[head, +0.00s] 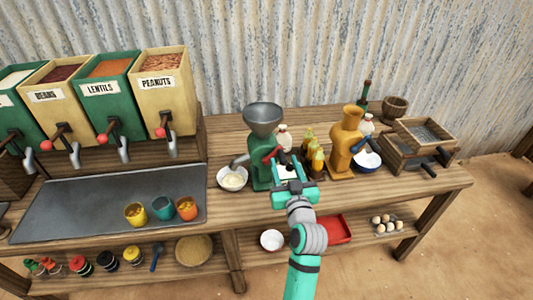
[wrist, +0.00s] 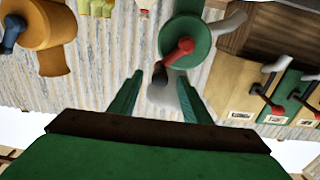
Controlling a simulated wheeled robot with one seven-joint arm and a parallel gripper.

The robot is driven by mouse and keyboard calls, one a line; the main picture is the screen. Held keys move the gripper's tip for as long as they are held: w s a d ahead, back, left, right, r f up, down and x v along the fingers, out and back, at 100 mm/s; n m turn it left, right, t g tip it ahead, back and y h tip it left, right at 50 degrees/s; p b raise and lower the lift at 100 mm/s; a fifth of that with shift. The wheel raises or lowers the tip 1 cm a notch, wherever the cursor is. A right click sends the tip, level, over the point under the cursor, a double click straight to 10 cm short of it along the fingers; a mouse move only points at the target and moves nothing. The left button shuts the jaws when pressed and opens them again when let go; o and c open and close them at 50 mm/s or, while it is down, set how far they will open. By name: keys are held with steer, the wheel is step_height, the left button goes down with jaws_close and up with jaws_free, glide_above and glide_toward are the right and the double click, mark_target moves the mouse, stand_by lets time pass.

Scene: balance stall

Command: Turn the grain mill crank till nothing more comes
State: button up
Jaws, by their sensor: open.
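The green grain mill (head: 261,176) stands on the wooden bench with a grey funnel on top. Its red crank (head: 271,155) is on the side toward my gripper. In the wrist view, which looks upside down, the mill (wrist: 187,40) shows its red crank arm (wrist: 180,50) with a dark handle (wrist: 160,73). A white bowl (head: 233,184) under the mill's spout holds pale meal. My gripper (head: 287,168) is open just right of the mill. In the wrist view the handle appears between my fingertips (wrist: 159,82); I cannot tell whether they touch it. The funnel's inside looks empty.
An orange mill (head: 346,145) with a blue crank stands to the right, beside a blue-rimmed bowl (head: 367,161). Yellow bottles (head: 317,160) stand between the mills. Dispensers, including a peanut bin (head: 160,95), and a grey tray (head: 80,205) with coloured cups are left.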

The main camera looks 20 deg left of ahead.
steer(key=shift+v, duration=1.8)
steer(key=shift+s+d, duration=0.35)
steer(key=shift+s, duration=0.3)
steer(key=s+d+f+m+t+h, duration=0.1)
steer(key=s+d+f+m+h, duration=0.25)
steer(key=s+d+f, duration=0.45)
steer(key=s+d+f+m+h, duration=0.3)
steer(key=s+d+f+h, duration=0.1)
steer(key=s+f, duration=0.7)
steer(key=s+d+r+h, duration=0.1)
steer(key=s+d, duration=0.2)
steer(key=s, duration=0.8)
steer(key=s+d+r+h, duration=0.1)
steer(key=s+d, duration=0.1)
steer(key=s, duration=1)
steer(key=shift+s+d+r+g, duration=0.15)
steer(key=shift+d+r+g, duration=0.15)
steer(key=shift+d+r, duration=0.05)
